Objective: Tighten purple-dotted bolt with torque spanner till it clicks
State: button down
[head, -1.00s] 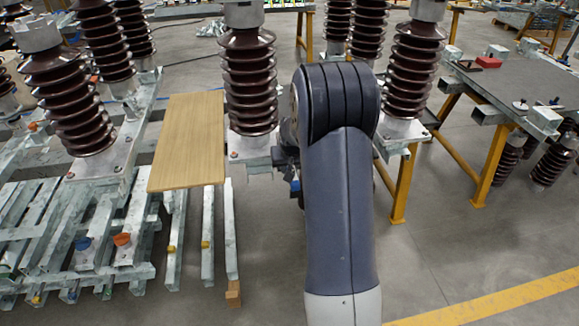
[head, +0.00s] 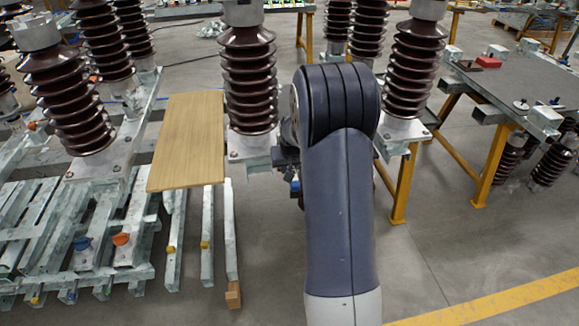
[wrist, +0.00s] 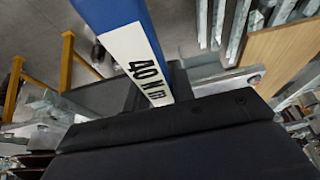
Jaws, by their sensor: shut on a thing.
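My gripper (wrist: 165,98) is shut on the torque spanner (wrist: 128,45), a blue bar with a white label reading 40 N m, in the wrist view. The spanner runs from the jaws up toward the top left and leaves the picture, so its working end is out of view. In the head view my arm hides most of the gripper and spanner; dark wrist parts show beside the steel base plate (head: 247,157) of the middle brown insulator (head: 250,85). I cannot make out a purple-dotted bolt in either view. A small round bolt head (wrist: 254,80) shows on steel at right in the wrist view.
A wooden board (head: 187,140) lies just left of the middle insulator. More insulators (head: 68,100) stand on steel frames at left. A yellow-legged trestle (head: 400,185) is right of my arm, and a grey table (head: 520,80) stands farther right. The floor at lower right is clear.

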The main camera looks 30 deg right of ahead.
jog(key=shift+f+b, duration=0.7)
jog(key=shift+f, duration=0.1)
jog(key=shift+w, duration=0.1)
jog(key=w+a+m+g+h, duration=0.1)
jog(key=w+a+m, duration=0.2)
jog(key=m, duration=0.1)
jog(key=w+a+m+g+h+b, duration=0.1)
jog(key=w+a+m, duration=0.3)
jog(key=w+a+m+g+h+b, duration=0.1)
jog(key=w+a+m, duration=0.2)
jog(key=w+m, duration=0.1)
jog(key=shift+a, duration=0.25)
dwell(1.0)
